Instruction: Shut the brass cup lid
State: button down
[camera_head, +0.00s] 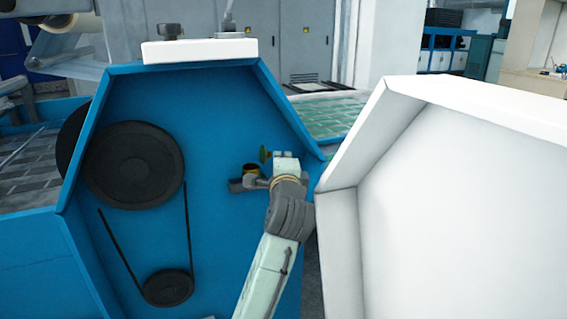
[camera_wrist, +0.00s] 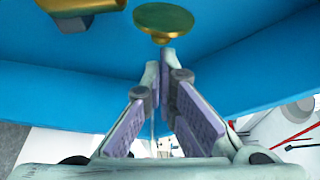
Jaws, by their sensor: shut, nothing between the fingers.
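The small brass cup (camera_head: 251,170) sits on a dark grey fitting on the blue machine panel. Its brass lid (camera_head: 265,154) stands open, tilted up at the cup's right side. In the wrist view the lid (camera_wrist: 163,18) is a round brass disc just beyond my fingertips, and part of the cup (camera_wrist: 85,6) shows at the upper left. My gripper (camera_wrist: 160,58) is shut and empty, its tips close to the lid's edge; I cannot tell if they touch. In the head view my gripper (camera_head: 284,160) is just right of the cup, its fingers largely hidden by the wrist.
The blue machine housing (camera_head: 225,225) surrounds the cup, with a large black pulley (camera_head: 134,165), a smaller one (camera_head: 167,288) and a belt at left. A white open door panel (camera_head: 450,200) stands close to the right of my arm.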

aim_at(264, 151)
jog(key=shift+w, duration=0.3)
jog(key=shift+s+a+r+n+t+b, duration=0.15)
jog(key=shift+r+n+t+b, duration=0.15)
jog(key=shift+n, duration=0.3)
jog(key=shift+a+r+n+t+b, duration=0.2)
jog(key=shift+n+b, duration=0.15)
jog(key=shift+n, duration=0.25)
jog(key=a+n+y+b, duration=0.1)
jog(key=n, duration=0.3)
jog(key=s+a+r+n+t+y+b, duration=0.1)
jog(key=n+b, duration=0.1)
jog(key=n, duration=0.2)
jog(key=a+r+n+t+y+b, duration=0.1)
jog(key=n+y+b, duration=0.1)
jog(key=n, duration=0.3)
jog(key=shift+s+a, duration=0.25)
jog(key=shift+a, duration=0.1)
jog(key=n+y+b, duration=0.1)
jog(key=n, duration=0.1)
jog(key=a+n+y+b, duration=0.1)
jog(key=n, duration=0.1)
jog(key=s+a+n+y+b, duration=0.1)
jog(key=n, duration=0.2)
jog(key=shift+a+f+y, duration=0.25)
jog(key=shift+f+y, duration=0.05)
jog(key=shift+f, duration=0.05)
jog(key=shift+s+f, duration=0.1)
dwell(0.6)
